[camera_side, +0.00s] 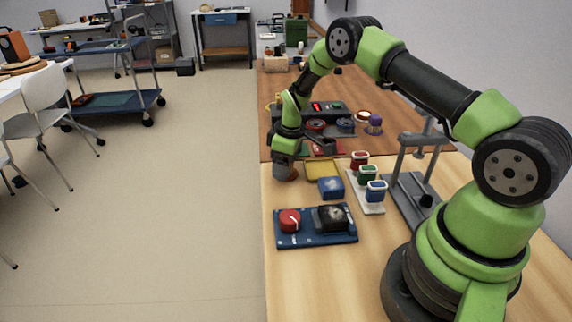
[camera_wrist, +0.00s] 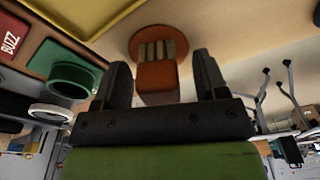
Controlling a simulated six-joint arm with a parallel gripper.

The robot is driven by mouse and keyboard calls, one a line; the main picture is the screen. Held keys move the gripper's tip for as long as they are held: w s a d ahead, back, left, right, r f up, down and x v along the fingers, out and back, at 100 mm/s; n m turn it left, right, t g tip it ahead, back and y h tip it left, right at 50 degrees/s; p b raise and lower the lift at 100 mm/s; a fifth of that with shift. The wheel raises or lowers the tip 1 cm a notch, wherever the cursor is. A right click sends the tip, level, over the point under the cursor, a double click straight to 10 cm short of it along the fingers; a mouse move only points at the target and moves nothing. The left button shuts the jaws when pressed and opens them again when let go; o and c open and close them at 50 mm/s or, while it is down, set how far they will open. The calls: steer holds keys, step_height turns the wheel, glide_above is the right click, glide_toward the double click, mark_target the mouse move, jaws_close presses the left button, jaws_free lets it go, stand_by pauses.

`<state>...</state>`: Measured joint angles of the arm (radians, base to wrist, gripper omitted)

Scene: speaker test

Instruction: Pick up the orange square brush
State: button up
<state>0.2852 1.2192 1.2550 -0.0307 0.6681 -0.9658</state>
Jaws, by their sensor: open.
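In the wrist view the orange square brush (camera_wrist: 157,83) shows between my two fingers, with pale bristles (camera_wrist: 157,50) at its far end. A round orange-brown piece (camera_wrist: 145,35) lies around or behind the bristles; I cannot tell how they meet. My gripper (camera_wrist: 162,62) is open, a finger on each side of the brush, with gaps visible at both sides. In the side view my gripper (camera_side: 288,153) is low at the table's left edge, just above a brown round thing (camera_side: 286,171). The brush itself is not clear in that view.
A yellow tray (camera_side: 322,170), a blue block (camera_side: 331,188) and a rack of red, green and blue pieces (camera_side: 352,182) stand right of my gripper. A blue board (camera_side: 318,240) with a red knob is nearer. A grey stand (camera_side: 408,190) is farther right. Open floor lies left.

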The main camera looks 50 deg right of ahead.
steer(key=c, duration=1.1)
step_height(320, 180, up, 10)
steer(key=shift+r, duration=0.1)
